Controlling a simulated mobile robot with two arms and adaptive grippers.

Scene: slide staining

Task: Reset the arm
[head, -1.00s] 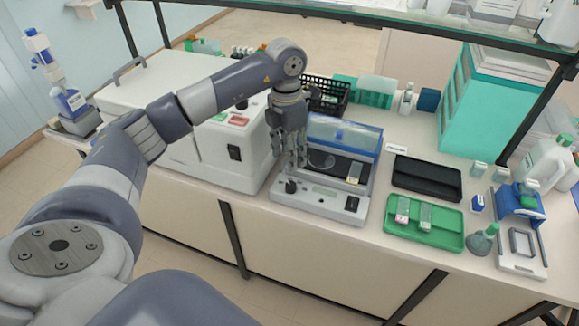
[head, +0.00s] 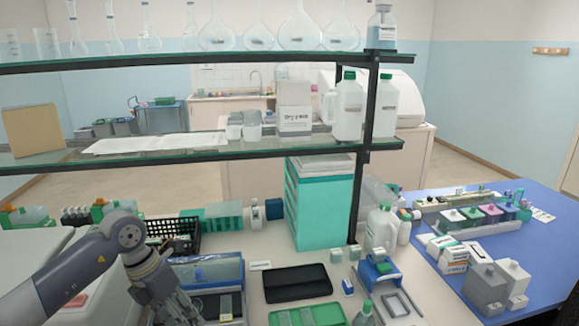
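My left arm (head: 75,265) comes in from the left, bent at a grey joint. Its gripper (head: 175,308) points down at the bottom left, in front of the left part of the blue-lidded device (head: 215,270). The fingertips are at or below the picture's edge, so I cannot tell whether they are open or whether they touch anything. My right arm and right gripper are not in view.
A black basket (head: 185,240) stands behind the gripper, and a white machine (head: 30,250) is to its left. A black case (head: 297,283) and a green tray (head: 320,313) lie to the right. Glass shelves (head: 150,150) cross above the bench. A blue table (head: 545,250) holds bottles and boxes.

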